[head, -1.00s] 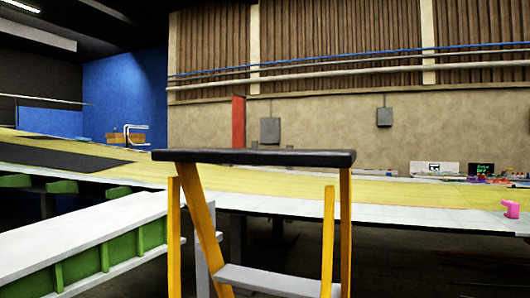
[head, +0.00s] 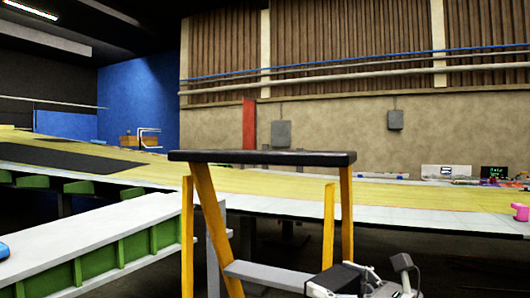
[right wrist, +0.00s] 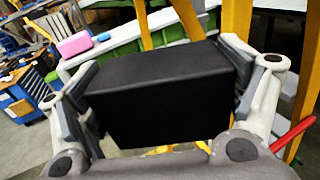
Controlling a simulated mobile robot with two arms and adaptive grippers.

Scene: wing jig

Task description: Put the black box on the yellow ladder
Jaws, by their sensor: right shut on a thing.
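The yellow ladder (head: 338,215) stands upright in the middle of the head view. Its flat black top (head: 262,157) is bare, and a grey step (head: 265,275) shows lower down. My right gripper (head: 362,280) is at the bottom of the head view, in front of the ladder's right leg and below its top. It is shut on the black box (head: 338,277). In the right wrist view the black box (right wrist: 160,95) sits between both fingers, with yellow ladder rails (right wrist: 235,22) behind it. My left gripper is not in view.
A white-topped green beam (head: 100,235) lies left of the ladder, with a blue object (head: 3,250) on it. A long work surface (head: 420,195) runs behind the ladder, with a pink item (head: 520,212) at right. A blue cabinet (right wrist: 20,105) shows in the wrist view.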

